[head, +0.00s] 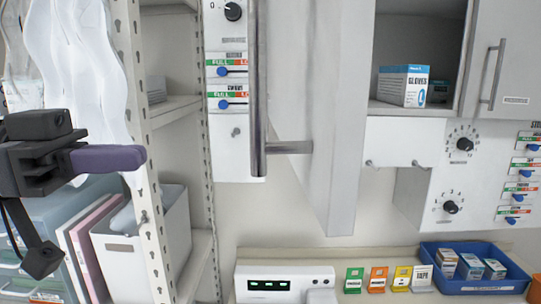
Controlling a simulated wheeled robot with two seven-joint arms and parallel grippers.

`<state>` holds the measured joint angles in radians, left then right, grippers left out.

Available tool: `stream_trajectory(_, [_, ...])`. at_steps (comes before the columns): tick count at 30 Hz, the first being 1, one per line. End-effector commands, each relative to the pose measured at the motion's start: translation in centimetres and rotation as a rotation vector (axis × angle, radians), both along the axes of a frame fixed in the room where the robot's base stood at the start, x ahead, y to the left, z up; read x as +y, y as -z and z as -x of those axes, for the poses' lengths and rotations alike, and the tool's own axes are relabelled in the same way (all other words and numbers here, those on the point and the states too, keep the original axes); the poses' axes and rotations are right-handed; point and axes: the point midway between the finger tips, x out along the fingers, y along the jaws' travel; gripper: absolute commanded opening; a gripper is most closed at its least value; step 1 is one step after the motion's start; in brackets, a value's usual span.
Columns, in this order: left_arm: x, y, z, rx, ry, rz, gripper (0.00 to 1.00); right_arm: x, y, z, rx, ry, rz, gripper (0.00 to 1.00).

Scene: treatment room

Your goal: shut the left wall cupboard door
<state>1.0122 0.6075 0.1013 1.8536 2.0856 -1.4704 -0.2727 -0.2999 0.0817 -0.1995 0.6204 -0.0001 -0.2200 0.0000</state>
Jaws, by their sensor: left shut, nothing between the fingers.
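The left wall cupboard door (325,110) stands open in the middle of the head view, swung out toward me and seen at a steep angle. Its long vertical bar handle (258,90) is on the left of the door, near its free edge. The open cupboard compartment (425,35) shows to the right of the door. My left gripper (138,158) is at the left, shut and empty, with its purple-grey fingers pointing right. In the picture it is left of the handle and apart from it. My right gripper is not in view.
A blue-and-white gloves box (403,86) stands in the cupboard. The right cupboard door (508,60) has its own handle. A shelf rack post (135,110) stands just behind my left gripper. Below are a blue tray (480,287) of small boxes and a white device (285,275).

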Motion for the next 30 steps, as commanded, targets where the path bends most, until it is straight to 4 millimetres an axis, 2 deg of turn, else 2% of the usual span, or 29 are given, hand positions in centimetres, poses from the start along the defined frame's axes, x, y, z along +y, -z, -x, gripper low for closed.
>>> stream_trajectory(15, [-10.6,-0.4,-1.1,0.006,0.002,0.006,0.0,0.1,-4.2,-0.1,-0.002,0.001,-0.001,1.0])
stream_trajectory(21, [-12.6,-0.2,-1.4,0.007,-0.002,0.006,0.0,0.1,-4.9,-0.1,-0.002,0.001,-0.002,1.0])
stream_trajectory(30, [-12.9,0.0,-1.5,0.007,-0.003,0.006,0.0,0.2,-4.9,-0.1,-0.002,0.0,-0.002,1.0])
